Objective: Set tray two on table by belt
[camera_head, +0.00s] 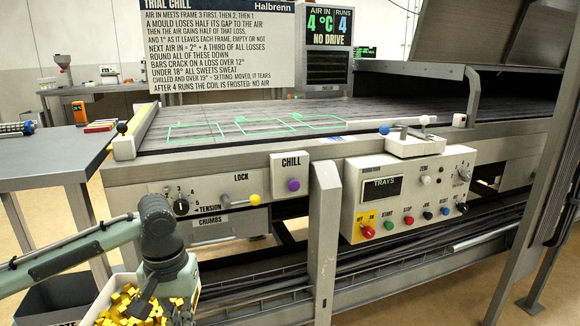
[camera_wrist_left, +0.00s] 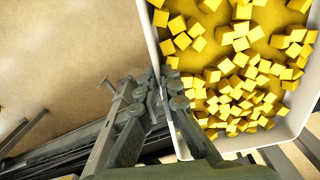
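A white tray of small yellow cubes (camera_head: 97,310) is at the bottom left of the head view, cut off by the frame edge. It also shows in the left wrist view (camera_wrist_left: 166,50), with the cubes loose inside. My left gripper (camera_wrist_left: 162,88) has one finger on each side of the tray's wall and is shut on it. No number shows on the tray. The grey table (camera_head: 40,160) stands left of the belt (camera_head: 350,112), and the held tray is in front of and below its top. My right gripper is not in view.
The belt's control panel (camera_head: 405,195) and a grey post (camera_head: 323,240) are to the right.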

